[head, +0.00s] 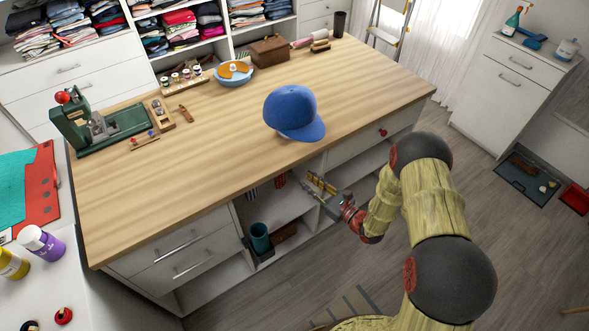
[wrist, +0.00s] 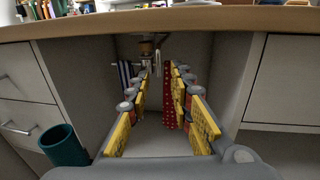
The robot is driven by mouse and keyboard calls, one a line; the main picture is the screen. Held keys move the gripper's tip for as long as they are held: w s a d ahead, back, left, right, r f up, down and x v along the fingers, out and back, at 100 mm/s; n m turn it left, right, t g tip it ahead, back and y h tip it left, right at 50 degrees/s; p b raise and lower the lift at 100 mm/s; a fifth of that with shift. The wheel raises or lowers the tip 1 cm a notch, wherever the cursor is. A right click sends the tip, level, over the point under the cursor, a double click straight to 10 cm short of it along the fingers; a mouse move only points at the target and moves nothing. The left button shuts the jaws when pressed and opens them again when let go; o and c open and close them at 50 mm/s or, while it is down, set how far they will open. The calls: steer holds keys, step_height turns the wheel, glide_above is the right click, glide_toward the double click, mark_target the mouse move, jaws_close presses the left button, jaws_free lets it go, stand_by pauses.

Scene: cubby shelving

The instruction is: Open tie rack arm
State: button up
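The tie rack (wrist: 148,47) is mounted under the counter top inside an open cubby, a small brown and metal fitting seen in the wrist view. A dark striped tie (wrist: 124,72) hangs on its left and a red dotted tie (wrist: 170,105) on its right. In the wrist view my gripper (wrist: 160,75) is open, its yellow-padded fingers apart and pointing into the cubby. The rack appears between and beyond the fingertips; contact cannot be told. In the head view my gripper (head: 315,186) is at the cubby front, and the counter hides the rack.
The wooden counter (head: 180,150) overhangs the cubby, with a blue cap (head: 292,110) on top. A teal cup (wrist: 63,146) stands at the cubby's lower left. Drawers (wrist: 20,100) flank the opening on the left, and a pale panel (wrist: 288,85) on the right. The floor (head: 345,262) in front is open.

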steer(key=shift+r+b+x, duration=0.15)
steer(key=shift+b+x, duration=0.35)
steer(key=shift+x, duration=1.45)
steer(key=shift+r+b+x, duration=0.1)
steer(key=shift+b+x, duration=0.35)
steer(key=shift+x, duration=1.5)
steer(key=shift+s, duration=0.1)
steer(key=c, duration=0.3)
jaws_close()
